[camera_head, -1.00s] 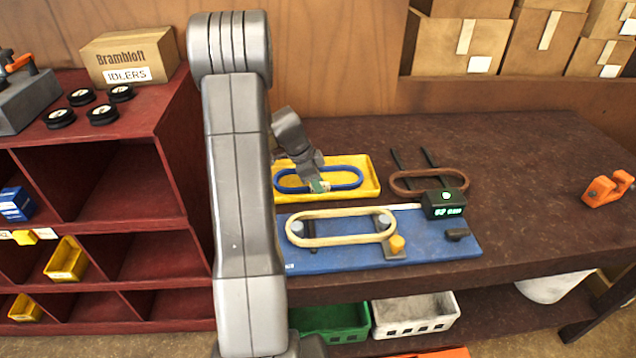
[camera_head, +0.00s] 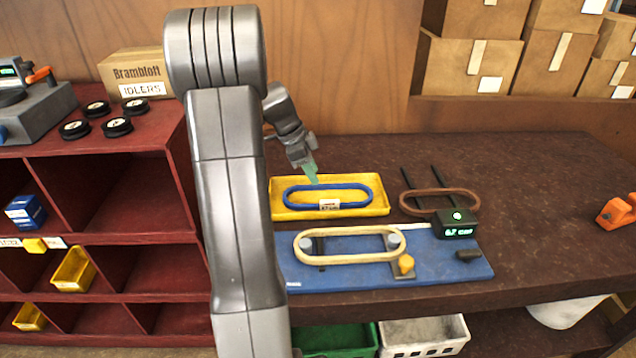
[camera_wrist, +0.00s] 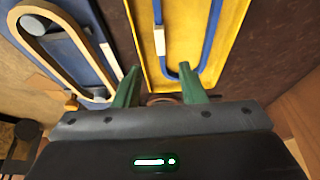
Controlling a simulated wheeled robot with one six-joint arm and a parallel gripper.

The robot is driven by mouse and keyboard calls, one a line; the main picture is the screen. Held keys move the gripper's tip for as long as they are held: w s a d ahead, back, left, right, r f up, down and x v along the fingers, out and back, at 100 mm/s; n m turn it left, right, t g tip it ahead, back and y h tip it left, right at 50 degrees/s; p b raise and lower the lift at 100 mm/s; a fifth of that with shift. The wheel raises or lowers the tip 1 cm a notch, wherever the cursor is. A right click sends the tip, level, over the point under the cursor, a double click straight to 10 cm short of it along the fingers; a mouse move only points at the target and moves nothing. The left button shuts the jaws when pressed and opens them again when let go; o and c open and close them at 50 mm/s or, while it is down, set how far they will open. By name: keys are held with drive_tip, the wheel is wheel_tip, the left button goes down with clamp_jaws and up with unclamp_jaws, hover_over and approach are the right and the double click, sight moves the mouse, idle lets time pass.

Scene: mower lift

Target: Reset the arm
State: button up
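My gripper (camera_head: 311,172) is raised above the yellow tray (camera_head: 375,205) in the head view. In the wrist view its two green fingers (camera_wrist: 160,90) are spread apart with nothing between them. A blue belt (camera_head: 360,188) with a white label lies in the tray, apart from the fingers. The belt and the tray (camera_wrist: 236,12) also show in the wrist view. My arm hides part of the bench in the head view.
A tan belt (camera_head: 350,260) loops around two pulleys on a blue board (camera_head: 440,268), beside a black display box (camera_head: 456,224). A brown belt (camera_head: 470,200) lies behind. A red shelf (camera_head: 120,240) stands at left, an orange tool (camera_head: 615,211) at right.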

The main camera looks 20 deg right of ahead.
sight(328, 201)
drive_tip(key=shift+a+r, duration=0.15)
drive_tip(key=shift+r, duration=0.2)
drive_tip(key=p+x, duration=0.1)
drive_tip(key=x, duration=1.1)
drive_tip(key=shift+w+r, duration=0.15)
drive_tip(key=shift+r, duration=1.6)
drive_tip(key=shift+f, duration=0.1)
